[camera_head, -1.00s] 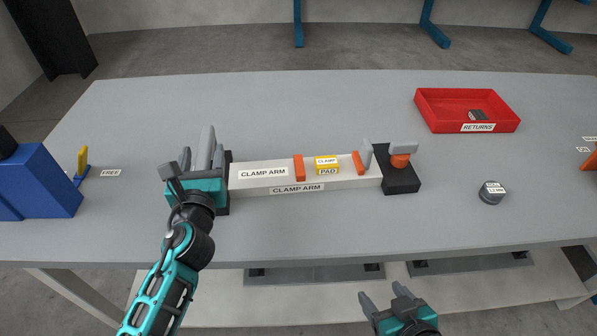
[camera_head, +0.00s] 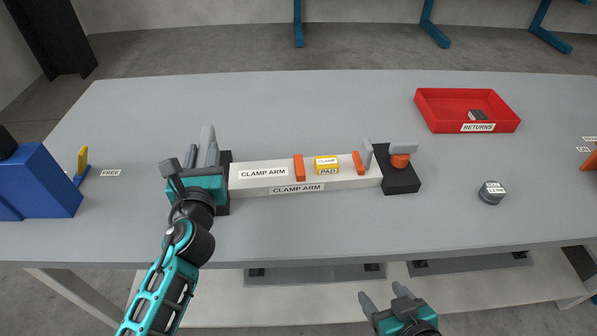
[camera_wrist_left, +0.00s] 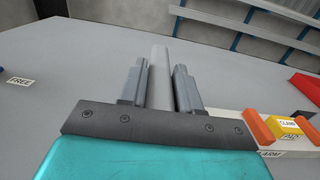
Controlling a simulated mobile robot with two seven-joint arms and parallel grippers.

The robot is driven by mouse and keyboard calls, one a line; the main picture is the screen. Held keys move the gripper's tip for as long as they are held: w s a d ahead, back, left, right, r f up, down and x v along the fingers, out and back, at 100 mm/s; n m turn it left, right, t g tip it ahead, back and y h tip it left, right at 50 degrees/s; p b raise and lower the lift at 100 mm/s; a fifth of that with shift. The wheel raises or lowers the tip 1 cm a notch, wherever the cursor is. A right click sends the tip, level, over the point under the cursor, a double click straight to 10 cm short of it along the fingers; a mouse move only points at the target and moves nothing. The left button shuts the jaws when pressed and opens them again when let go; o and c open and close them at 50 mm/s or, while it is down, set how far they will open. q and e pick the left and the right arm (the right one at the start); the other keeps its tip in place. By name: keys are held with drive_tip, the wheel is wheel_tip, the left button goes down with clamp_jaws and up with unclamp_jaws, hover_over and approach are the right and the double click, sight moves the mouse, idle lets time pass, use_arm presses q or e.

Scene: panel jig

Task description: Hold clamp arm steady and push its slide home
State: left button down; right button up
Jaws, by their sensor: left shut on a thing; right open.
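The white clamp arm (camera_head: 340,183) lies along the middle of the table, between dark end blocks. It bears two orange uprights and a yellow clamp pad (camera_head: 327,161). A grey upright post (camera_head: 208,135) stands at its left end and shows between the fingers in the left wrist view (camera_wrist_left: 159,82). My left gripper (camera_head: 201,157) is shut on this post; the gripper hides its lower part. No label marks the slide. My right gripper (camera_head: 384,298) is open and empty, before the table's front edge.
A red returns tray (camera_head: 425,112) with a small dark piece stands at the back right. A dark round weight (camera_head: 491,193) lies right of the clamp arm. A blue block (camera_head: 45,185) and a yellow upright (camera_head: 82,160) are at the left. The table behind the clamp arm is clear.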

use_arm(q)
drive_tip(key=shift+r, duration=0.3)
drive_tip(key=shift+f, duration=0.1)
drive_tip(key=shift+d+f, duration=0.15)
drive_tip(key=shift+f, duration=0.3)
idle(0.5)
